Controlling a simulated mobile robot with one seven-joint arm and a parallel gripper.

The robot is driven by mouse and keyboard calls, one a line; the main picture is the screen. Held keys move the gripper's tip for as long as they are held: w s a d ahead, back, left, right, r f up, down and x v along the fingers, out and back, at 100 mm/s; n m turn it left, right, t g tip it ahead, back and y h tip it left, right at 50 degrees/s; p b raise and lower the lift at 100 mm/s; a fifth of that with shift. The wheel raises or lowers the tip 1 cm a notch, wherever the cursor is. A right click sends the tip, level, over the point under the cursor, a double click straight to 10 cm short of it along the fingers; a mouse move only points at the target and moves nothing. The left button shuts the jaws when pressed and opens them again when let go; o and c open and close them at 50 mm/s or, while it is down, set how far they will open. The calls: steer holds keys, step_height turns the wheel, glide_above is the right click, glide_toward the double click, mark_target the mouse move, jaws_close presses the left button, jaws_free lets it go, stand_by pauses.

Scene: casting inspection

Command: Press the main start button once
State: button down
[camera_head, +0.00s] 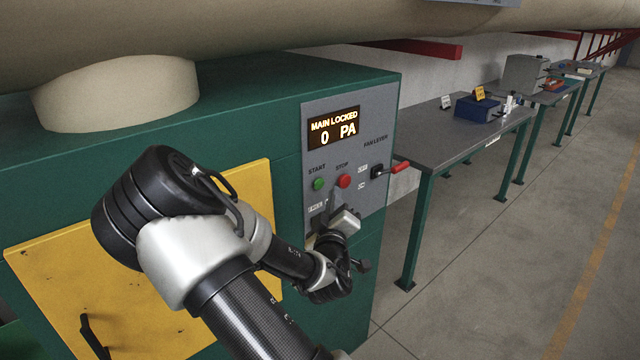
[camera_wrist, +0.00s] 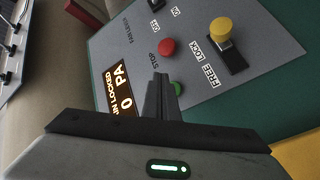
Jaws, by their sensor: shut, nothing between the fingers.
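The green START button (camera_head: 319,184) is on the grey control panel (camera_head: 350,112), left of the red STOP button (camera_head: 343,181). In the wrist view the green button (camera_wrist: 178,88) is partly hidden behind my gripper (camera_wrist: 161,79); the red button (camera_wrist: 167,47) shows clear above. My gripper is shut and empty, its tips pointing at the panel near the green button; I cannot tell whether they touch. The display (camera_head: 334,128) reads "MAIN LOCKED" and "0 PA". A yellow knob (camera_wrist: 221,28) on a black base stands beside the FREE and LOCK labels.
The fan lever (camera_head: 398,167) with a red handle sticks out on the panel's right side. The panel is on a green cabinet (camera_head: 250,105) with a yellow door (camera_head: 60,262). A workbench (camera_head: 440,150) with a blue box (camera_head: 478,108) stands to the right; the floor there is clear.

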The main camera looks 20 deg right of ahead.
steer(key=shift+w+a, duration=0.2)
steer(key=shift+w, duration=0.35)
steer(key=shift+w+a, duration=0.2)
steer(key=shift+w, duration=0.35)
steer(key=shift+w, duration=0.15)
stand_by(1.2)
steer(key=shift+w+a, duration=0.15)
steer(key=shift+w, duration=0.1)
steer(key=shift+w+a+b, duration=0.15)
steer(key=shift+w+b, duration=0.2)
steer(key=shift+b, duration=0.05)
stand_by(0.6)
steer(key=shift+s, duration=0.1)
steer(key=shift+s+d, duration=0.3)
steer(key=shift+s, duration=0.35)
steer(key=shift+s+d+b, duration=0.1)
steer(key=shift+s+d, duration=0.2)
steer(key=shift+s, duration=0.5)
steer(key=shift+s+d+b, duration=0.1)
steer(key=shift+s+d, duration=0.15)
steer(key=shift+s, duration=0.5)
steer(key=shift+s+d+b, duration=0.1)
steer(key=shift+s+d, duration=0.2)
steer(key=shift+s, duration=0.5)
